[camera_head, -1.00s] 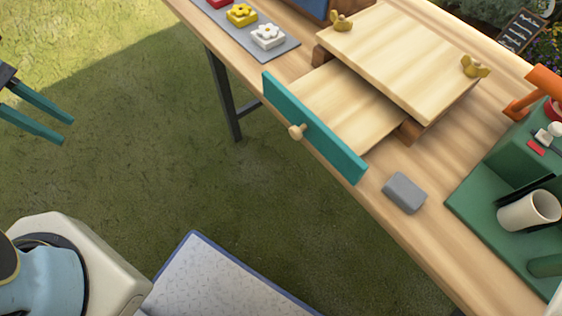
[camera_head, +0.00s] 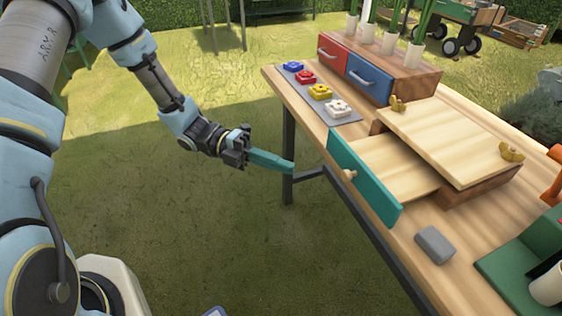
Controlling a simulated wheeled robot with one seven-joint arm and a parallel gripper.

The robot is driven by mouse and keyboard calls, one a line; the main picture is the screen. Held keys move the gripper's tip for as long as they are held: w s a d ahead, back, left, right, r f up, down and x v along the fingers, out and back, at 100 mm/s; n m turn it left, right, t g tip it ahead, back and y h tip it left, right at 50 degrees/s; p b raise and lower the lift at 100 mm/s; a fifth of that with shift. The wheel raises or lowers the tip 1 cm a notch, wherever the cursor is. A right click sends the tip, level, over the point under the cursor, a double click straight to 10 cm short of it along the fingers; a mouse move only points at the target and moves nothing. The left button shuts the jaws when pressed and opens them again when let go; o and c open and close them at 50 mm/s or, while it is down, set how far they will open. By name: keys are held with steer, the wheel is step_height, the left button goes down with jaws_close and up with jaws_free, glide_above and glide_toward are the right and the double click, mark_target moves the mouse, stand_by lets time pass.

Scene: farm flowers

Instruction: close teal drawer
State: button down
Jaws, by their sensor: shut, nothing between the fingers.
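The teal drawer (camera_head: 364,178) has a teal front and a round wooden knob (camera_head: 349,175). It stands pulled out from under a light wooden board (camera_head: 450,135) on the table, and its pale inside shows. My gripper (camera_head: 292,167) has teal fingers and is shut and empty. The fingers point right, towards the drawer front.
A wooden table (camera_head: 385,232) carries a grey block (camera_head: 435,245) near its front edge and a green stand (camera_head: 515,275) at the right. A grey mat (camera_head: 318,107) with several coloured flower pieces lies behind the drawer. A red drawer (camera_head: 332,61) and a blue drawer (camera_head: 369,79) stand beyond.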

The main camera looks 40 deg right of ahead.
mark_target(376, 160)
steer(key=shift+s+d+f+p, duration=0.15)
steer(key=shift+s+d+p, duration=0.4)
steer(key=shift+s+d, duration=1.15)
steer(key=shift+s+d+f+p, duration=0.1)
steer(key=shift+s+d+p, duration=0.45)
steer(key=shift+s+d, duration=1.15)
steer(key=shift+s+a, duration=0.1)
steer(key=s+d, duration=0.1)
steer(key=d, duration=0.3)
steer(key=s+d, duration=0.1)
steer(key=d, duration=0.3)
steer(key=s+d, duration=0.1)
steer(key=d, duration=0.3)
steer(key=shift+s+d+b, duration=0.1)
steer(key=shift+s+b, duration=0.25)
steer(key=shift+s, duration=0.05)
steer(key=shift+d+r, duration=0.1)
steer(key=shift+d, duration=0.05)
steer(key=shift+s, duration=0.1)
steer(key=shift+r, duration=0.1)
